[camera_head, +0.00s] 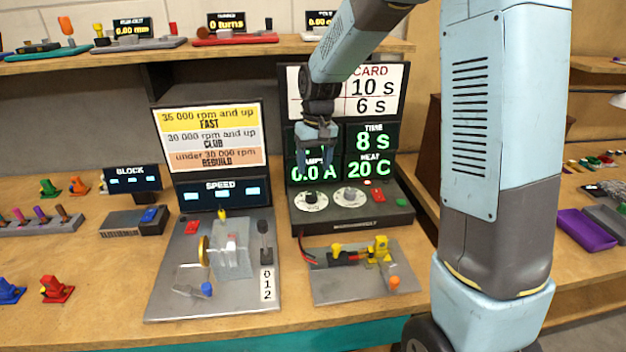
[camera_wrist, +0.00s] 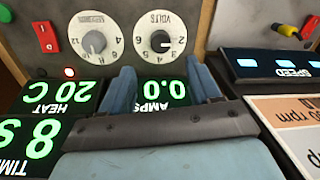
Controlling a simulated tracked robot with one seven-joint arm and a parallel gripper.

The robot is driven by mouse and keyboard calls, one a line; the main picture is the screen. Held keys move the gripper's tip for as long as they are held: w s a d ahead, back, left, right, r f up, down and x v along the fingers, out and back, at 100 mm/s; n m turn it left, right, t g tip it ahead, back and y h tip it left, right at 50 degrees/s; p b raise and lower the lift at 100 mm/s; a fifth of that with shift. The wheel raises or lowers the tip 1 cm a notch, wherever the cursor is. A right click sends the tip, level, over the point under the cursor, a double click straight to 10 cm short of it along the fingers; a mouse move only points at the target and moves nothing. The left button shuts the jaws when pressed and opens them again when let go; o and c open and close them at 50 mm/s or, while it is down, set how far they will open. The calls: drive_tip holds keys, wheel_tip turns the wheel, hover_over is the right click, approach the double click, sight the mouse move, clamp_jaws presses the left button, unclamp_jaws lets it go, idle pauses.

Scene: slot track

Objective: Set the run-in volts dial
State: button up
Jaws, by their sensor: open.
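The volts dial (camera_wrist: 160,42) is a white disc with a dark knob on the run-in unit, shown upside down in the wrist view. In the head view it is the left dial (camera_head: 310,199). The seconds dial (camera_wrist: 95,40) sits beside it, the right one in the head view (camera_head: 349,197). My gripper (camera_head: 316,160) hangs open in front of the readouts, above the volts dial and apart from it. In the wrist view its blue fingers (camera_wrist: 159,75) frame the amps readout, reading 0.0. The dial's exact setting is hard to read.
My arm hides the left of the card (camera_head: 375,92); its right shows 10 s and 6 s. Time reads 8 s, heat 20 C. A red switch (camera_head: 376,192) is right of the dials. The speed rig (camera_head: 215,262) and motor plate (camera_head: 362,272) stand close by.

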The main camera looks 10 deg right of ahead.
drive_tip(key=shift+d+r, duration=0.1)
drive_tip(key=shift+r, duration=2.3)
drive_tip(key=s+d+r+m+t, duration=0.1)
drive_tip(key=s+d+r, duration=0.3)
drive_tip(key=s+r, duration=0.15)
drive_tip(key=s+d+r+t, duration=0.2)
drive_tip(key=s+d+r, duration=0.15)
drive_tip(key=s, duration=0.35)
drive_tip(key=s+d+r+t, duration=0.1)
drive_tip(key=s+d, duration=0.1)
drive_tip(key=s, duration=0.5)
drive_tip(key=s+d+r+m+t, duration=0.1)
drive_tip(key=s+d, duration=0.2)
drive_tip(key=s, duration=0.4)
drive_tip(key=shift+s+d+r+t+h, duration=0.15)
drive_tip(key=shift+s+d+t+h, duration=0.05)
drive_tip(key=shift+s+t+h, duration=0.2)
drive_tip(key=shift+c, duration=0.2)
